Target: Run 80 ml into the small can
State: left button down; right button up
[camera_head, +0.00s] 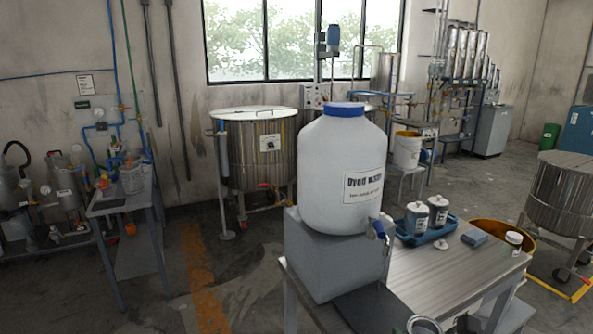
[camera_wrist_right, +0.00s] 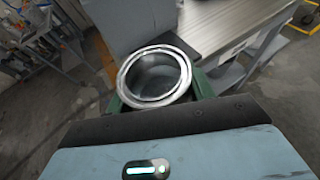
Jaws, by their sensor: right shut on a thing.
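A big white jug (camera_head: 341,160) with a blue cap and a printed label stands on a grey block (camera_head: 325,262) on the bench. Its tap (camera_head: 379,230) has a blue handle and points down past the block's front edge. My right gripper (camera_wrist_right: 160,98) is shut on a small open metal can (camera_wrist_right: 154,76), its green fingers on either side. In the head view this can (camera_head: 424,324) shows at the bottom edge, below and right of the tap, apart from it. I cannot make out any liquid in it. My left gripper is not in view.
A metal bench (camera_head: 460,262) bears a blue tray (camera_head: 427,233) with two labelled tins, a blue sponge-like block (camera_head: 475,237) and a small white-lidded jar (camera_head: 513,240). A dark mat (camera_head: 372,308) lies before the grey block. A yellow-rimmed drum (camera_head: 494,226) stands behind the bench.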

jog(key=shift+s+f, duration=0.4)
jog(key=s+f, duration=0.8)
jog(key=s, duration=0.1)
jog(key=shift+w+d, duration=0.1)
